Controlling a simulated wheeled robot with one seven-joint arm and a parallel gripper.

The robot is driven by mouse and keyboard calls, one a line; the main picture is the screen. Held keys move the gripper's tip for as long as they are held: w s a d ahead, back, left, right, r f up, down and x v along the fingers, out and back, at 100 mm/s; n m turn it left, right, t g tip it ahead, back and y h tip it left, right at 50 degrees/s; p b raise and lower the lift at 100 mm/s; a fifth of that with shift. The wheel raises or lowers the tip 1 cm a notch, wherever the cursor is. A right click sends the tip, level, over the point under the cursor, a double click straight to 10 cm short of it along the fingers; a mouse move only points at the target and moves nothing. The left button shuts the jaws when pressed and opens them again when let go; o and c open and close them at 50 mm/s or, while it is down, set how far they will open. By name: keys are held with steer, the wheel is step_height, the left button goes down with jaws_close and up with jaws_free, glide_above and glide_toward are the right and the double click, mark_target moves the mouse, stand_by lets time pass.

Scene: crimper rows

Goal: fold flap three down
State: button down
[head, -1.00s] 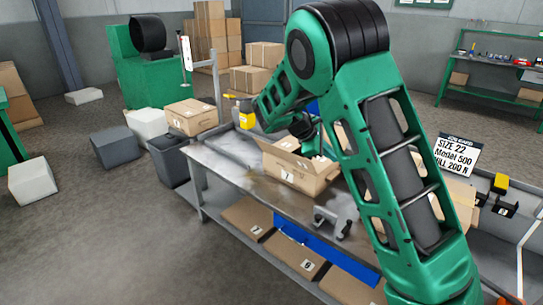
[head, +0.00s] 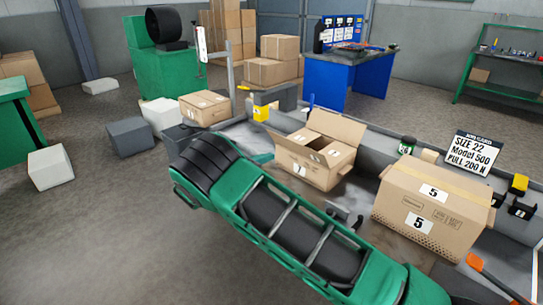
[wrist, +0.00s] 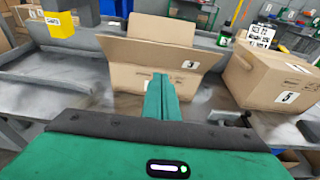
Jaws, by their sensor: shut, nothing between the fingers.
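An open cardboard box (head: 310,165) stands on the bench in the head view, its far flap standing up. In the wrist view the same box (wrist: 125,77) is straight ahead. Its near flap, marked 3 (wrist: 165,54), is raised and faces me as a wide panel. Another flap (wrist: 162,28) stands upright behind it. My gripper (wrist: 163,82) is shut and empty, its fingers pointing at the flap marked 3. The fingertips overlap the flap's lower part in the picture; I cannot tell whether they touch. In the head view my arm hides most of the gripper.
A closed box marked 5 (head: 430,210) stands right of the open box and shows in the wrist view (wrist: 272,77). A grey metal clamp (head: 343,215) sits between them. A yellow bin (head: 261,112) and a sign (head: 472,153) stand at the back.

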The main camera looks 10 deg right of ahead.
glide_toward(294, 144)
step_height(294, 144, down, 3)
steer(key=d, duration=0.1)
steer(key=shift+w+d+r, duration=0.5)
steer(key=shift+w+d, duration=0.2)
steer(key=shift+d, duration=0.05)
steer(key=shift+w+d+r, duration=0.5)
steer(key=shift+w+d, duration=0.15)
steer(key=shift+d, duration=0.15)
